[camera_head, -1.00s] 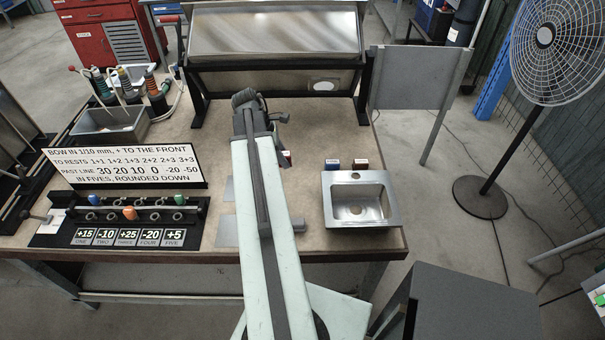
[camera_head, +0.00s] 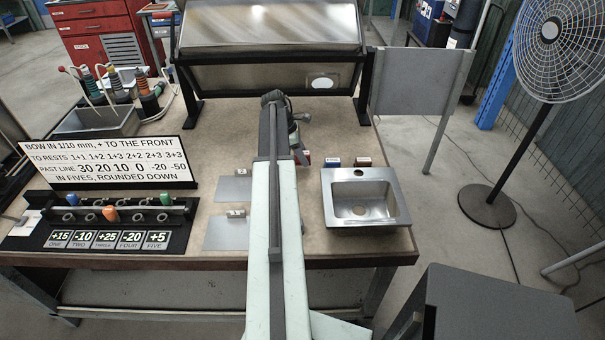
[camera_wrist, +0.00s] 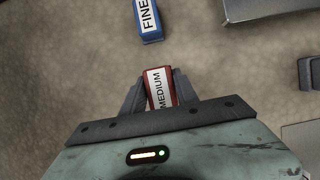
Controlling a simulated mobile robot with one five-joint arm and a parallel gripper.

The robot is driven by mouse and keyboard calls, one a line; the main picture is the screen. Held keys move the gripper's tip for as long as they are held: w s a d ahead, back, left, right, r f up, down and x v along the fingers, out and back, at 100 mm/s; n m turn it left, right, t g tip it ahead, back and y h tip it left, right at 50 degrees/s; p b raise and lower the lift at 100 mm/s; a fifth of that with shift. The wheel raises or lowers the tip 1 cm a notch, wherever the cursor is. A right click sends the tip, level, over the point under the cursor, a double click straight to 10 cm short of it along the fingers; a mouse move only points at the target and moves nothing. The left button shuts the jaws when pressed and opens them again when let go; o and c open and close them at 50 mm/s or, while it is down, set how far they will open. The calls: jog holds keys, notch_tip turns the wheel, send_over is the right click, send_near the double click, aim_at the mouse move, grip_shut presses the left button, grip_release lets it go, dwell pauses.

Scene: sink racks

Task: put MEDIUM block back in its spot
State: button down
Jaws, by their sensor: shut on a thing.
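The MEDIUM block (camera_wrist: 160,90) is red with a white label. It sits between the two fingers of my gripper (camera_wrist: 157,92), which is shut on it. In the head view the red block (camera_head: 304,159) shows beside the end of my arm, left of the sink; my arm hides most of the gripper there. I cannot tell how high the block is above the bench. The blue FINE block (camera_wrist: 149,18) is apart from the MEDIUM block, ahead of my fingers in the wrist view. A blue block (camera_head: 333,162) also stands behind the sink in the head view.
A brown-red block (camera_head: 363,162) stands right of the blue one, behind the steel sink (camera_head: 329,205). Two grey plates (camera_head: 230,192) lie left of my arm. A number rack (camera_head: 100,240) and sign (camera_head: 105,165) stand at left. A tilted steel panel (camera_head: 270,75) stands behind.

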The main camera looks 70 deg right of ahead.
jog(key=shift+a+f+b, duration=0.1)
jog(key=shift+f+b, duration=1.9)
jog(key=shift+b, duration=0.1)
jog(key=c, duration=0.9)
grip_release()
jog(key=shift+a, duration=0.1)
jog(key=shift+c, duration=0.2)
jog(key=shift+r, duration=0.1)
jog(key=shift+r+p, duration=0.2)
jog(key=shift+p, duration=0.1)
jog(key=p+v, duration=1.1)
jog(key=v, duration=0.1)
jog(key=shift+s, duration=0.1)
